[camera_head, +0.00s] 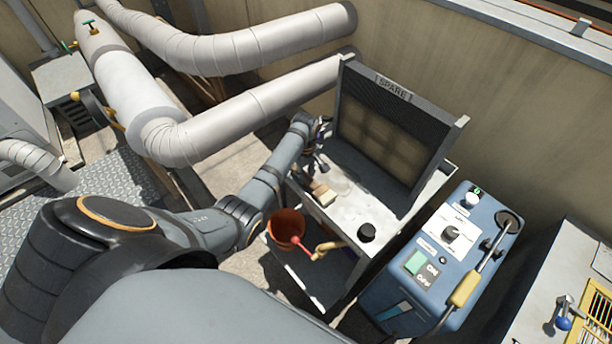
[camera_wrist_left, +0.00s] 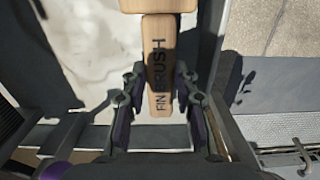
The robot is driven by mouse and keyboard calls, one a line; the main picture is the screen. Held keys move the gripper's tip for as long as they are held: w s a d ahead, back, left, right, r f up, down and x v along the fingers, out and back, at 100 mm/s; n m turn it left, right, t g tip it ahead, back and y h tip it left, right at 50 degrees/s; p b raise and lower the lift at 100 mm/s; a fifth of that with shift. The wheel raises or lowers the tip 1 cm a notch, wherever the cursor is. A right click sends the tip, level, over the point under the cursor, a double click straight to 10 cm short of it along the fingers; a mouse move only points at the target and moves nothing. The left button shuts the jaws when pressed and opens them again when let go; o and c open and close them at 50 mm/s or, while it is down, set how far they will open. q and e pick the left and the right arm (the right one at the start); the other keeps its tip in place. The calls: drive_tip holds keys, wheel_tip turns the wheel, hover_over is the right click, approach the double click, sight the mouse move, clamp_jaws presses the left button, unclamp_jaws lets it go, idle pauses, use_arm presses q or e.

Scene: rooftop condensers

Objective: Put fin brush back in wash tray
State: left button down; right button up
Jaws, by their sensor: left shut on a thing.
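The fin brush is a wooden brush (camera_head: 322,194) with a pale handle. It shows at the white-topped stand (camera_head: 345,212), just in front of my left gripper (camera_head: 318,152). In the left wrist view the handle, lettered FIN BRUSH (camera_wrist_left: 158,65), lies between both fingers of the gripper (camera_wrist_left: 158,90), which is shut on it. The wider brush head is at the top edge of that view. I cannot tell whether the brush touches the stand top. I cannot make out a clearly marked wash tray. My right gripper is not in view.
A dark coil panel marked SPARE (camera_head: 385,135) stands upright behind the stand top. A black knob-like cap (camera_head: 367,232) is at its front right. A reddish-brown bucket (camera_head: 286,228) is at its front left. A blue machine (camera_head: 440,262) stands to the right.

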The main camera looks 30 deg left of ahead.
sight(306, 176)
use_arm(q)
drive_tip(key=shift+f, duration=0.3)
drive_tip(key=c, duration=1)
unclamp_jaws()
drive_tip(key=shift+f, duration=0.1)
wheel_tip(306, 176, up, 12)
drive_tip(key=shift+a+r+p, duration=0.1)
drive_tip(key=shift+r+p, duration=0.1)
drive_tip(key=shift+p, duration=0.4)
